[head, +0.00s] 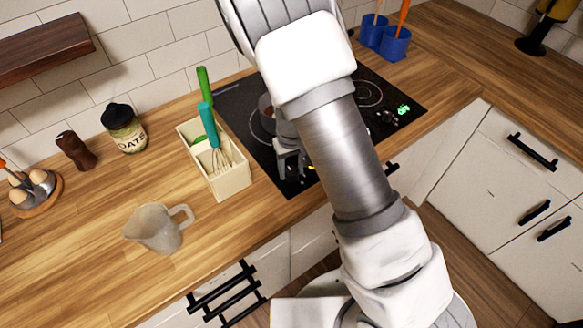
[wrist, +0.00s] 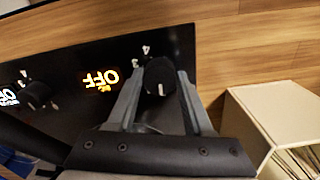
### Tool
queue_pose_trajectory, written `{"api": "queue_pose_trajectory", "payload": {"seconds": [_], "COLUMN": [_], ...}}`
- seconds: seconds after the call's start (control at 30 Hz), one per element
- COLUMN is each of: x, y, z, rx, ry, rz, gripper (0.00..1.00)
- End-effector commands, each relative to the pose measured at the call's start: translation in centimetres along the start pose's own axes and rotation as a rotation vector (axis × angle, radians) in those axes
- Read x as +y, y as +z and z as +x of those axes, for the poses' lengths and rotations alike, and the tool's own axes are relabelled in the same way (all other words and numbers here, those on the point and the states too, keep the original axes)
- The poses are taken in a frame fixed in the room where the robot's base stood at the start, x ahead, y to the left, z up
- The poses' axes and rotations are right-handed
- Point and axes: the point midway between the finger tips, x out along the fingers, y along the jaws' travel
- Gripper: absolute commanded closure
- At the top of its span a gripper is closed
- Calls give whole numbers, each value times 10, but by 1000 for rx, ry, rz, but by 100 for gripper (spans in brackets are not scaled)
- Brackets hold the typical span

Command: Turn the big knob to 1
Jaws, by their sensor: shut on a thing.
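In the wrist view, my gripper (wrist: 161,84) is shut on a black knob (wrist: 159,72) on the black cooktop panel (wrist: 165,37), with one finger on each side. An orange display beside this knob (wrist: 101,79) reads OFF, upside down in this view. A second black knob (wrist: 38,93) stands farther left, with a lit display (wrist: 8,96) at the frame's edge. I cannot tell from size alone which is the big knob. In the head view, my gripper (head: 291,163) is low over the cooktop's (head: 240,101) front part, and the knobs are hidden or too small to make out.
A cream utensil box (head: 232,181) with a whisk stands close left of my gripper; it also shows in the wrist view (wrist: 258,115). A measuring jug (head: 157,228) stands front left. Blue cups (head: 396,44) stand at the back.

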Motion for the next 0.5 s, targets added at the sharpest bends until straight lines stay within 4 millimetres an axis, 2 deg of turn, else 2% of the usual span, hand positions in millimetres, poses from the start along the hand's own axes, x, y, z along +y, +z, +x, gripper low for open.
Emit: {"api": "queue_pose_trajectory", "payload": {"seconds": [0.5], "x": [0], "y": [-1], "z": [-1], "rx": [1], "ry": [-1], "rz": [374], "gripper": [100]}}
